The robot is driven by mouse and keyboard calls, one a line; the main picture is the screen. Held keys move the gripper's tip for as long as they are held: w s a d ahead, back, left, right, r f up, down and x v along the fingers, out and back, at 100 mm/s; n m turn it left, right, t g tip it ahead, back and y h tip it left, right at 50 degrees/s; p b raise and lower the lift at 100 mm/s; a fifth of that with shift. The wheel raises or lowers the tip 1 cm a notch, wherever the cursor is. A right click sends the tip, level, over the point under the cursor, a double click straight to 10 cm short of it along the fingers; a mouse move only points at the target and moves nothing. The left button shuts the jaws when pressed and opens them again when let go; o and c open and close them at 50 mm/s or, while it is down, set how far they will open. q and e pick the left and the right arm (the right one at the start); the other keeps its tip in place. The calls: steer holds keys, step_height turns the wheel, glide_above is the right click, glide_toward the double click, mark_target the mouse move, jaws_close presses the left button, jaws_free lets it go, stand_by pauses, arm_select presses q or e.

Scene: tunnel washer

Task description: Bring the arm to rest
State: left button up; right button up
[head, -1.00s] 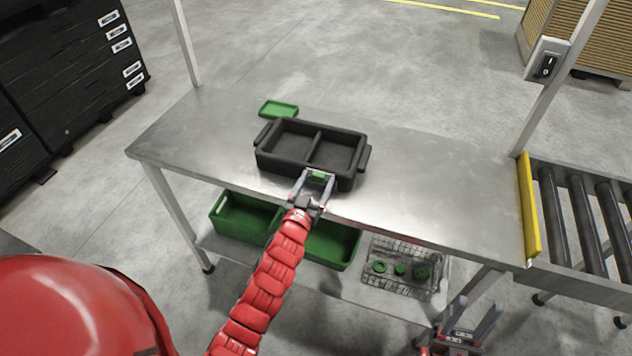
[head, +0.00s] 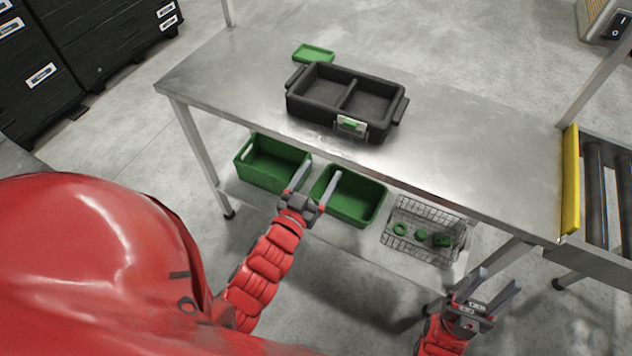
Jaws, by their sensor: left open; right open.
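My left gripper (head: 315,184) is open and empty. It is in front of the table's front edge, over the green bins on the lower shelf. My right gripper (head: 493,286) is open and empty at the lower right, in front of the table and apart from it. A black two-compartment tray (head: 310,107) sits on the steel table (head: 470,150). Its two compartments look empty. A small grey and green piece (head: 351,126) shows on the tray's front wall, apart from both grippers.
A green lid or small tray (head: 313,53) lies behind the black tray. Two green bins (head: 262,172) and a wire basket (head: 405,246) with several green parts stand on the lower shelf. A yellow stop (head: 570,185) and roller conveyor (head: 605,190) adjoin the table's right end.

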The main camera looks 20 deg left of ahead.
arm_select(q)
steer(key=shift+s, duration=0.85)
